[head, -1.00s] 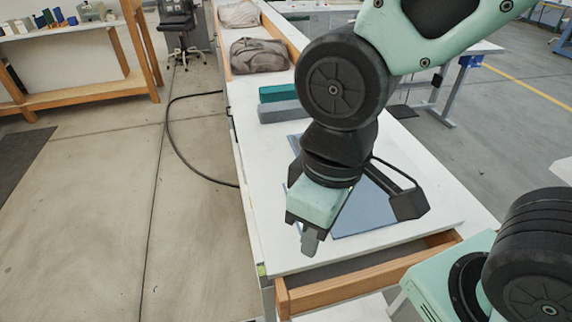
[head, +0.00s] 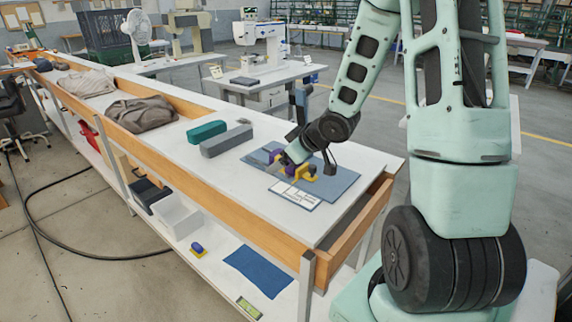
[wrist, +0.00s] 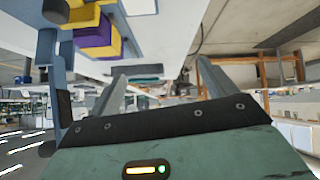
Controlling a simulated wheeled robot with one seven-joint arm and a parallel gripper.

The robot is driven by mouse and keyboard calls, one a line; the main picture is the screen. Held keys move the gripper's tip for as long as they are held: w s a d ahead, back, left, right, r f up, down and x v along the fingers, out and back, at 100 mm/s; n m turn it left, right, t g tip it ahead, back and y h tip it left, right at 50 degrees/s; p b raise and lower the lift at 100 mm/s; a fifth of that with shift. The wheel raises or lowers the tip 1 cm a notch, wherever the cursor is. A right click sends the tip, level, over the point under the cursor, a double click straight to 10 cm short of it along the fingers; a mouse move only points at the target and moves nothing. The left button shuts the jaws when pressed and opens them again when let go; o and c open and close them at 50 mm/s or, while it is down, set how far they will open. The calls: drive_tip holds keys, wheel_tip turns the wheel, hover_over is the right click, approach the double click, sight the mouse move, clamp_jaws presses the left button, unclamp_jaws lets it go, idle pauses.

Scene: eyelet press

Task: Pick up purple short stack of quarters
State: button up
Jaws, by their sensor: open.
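Small purple and yellow pieces sit close together on a blue-grey mat (head: 339,187) on the bench. One purple piece (head: 276,154) shows at the left of my gripper in the head view, and more purple and yellow shows just behind and right of it. My gripper (head: 284,160) is low over the mat among these pieces and partly hides them. In the wrist view a purple block (wrist: 93,36) with yellow pieces beside it is at the upper left, outside the fingers. My gripper (wrist: 161,84) is open there, with nothing between its fingers.
A white card (head: 293,195) lies at the mat's front edge. A grey block (head: 226,141) and a teal block (head: 206,132) lie to the left, and a grey cloth bundle (head: 141,113) further back. A wooden rail (head: 215,204) edges the bench. The white top in front is clear.

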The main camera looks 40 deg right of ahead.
drive_tip(key=s+d+f+m+t, duration=0.1)
drive_tip(key=s+d+t, duration=0.1)
drive_tip(key=s+d, duration=0.35)
drive_tip(key=s+d+m+t, duration=0.1)
drive_tip(key=s+d+t, duration=0.15)
drive_tip(key=d, duration=0.55)
drive_tip(key=shift+y, duration=0.3)
drive_tip(key=x, duration=1.1)
drive_tip(key=shift+a+f, duration=0.2)
drive_tip(key=shift+f, duration=0.25)
drive_tip(key=shift+g, duration=0.25)
drive_tip(key=shift+d+f+p+x, duration=0.1)
drive_tip(key=shift+p+x, duration=0.25)
drive_tip(key=shift+x, duration=1)
drive_tip(key=shift+d+f+p+x, duration=0.15)
drive_tip(key=shift+p+x, duration=0.15)
drive_tip(key=shift+x, duration=1)
drive_tip(key=c, duration=1.3)
drive_tip(key=shift+o, duration=0.2)
drive_tip(key=shift+r, duration=0.1)
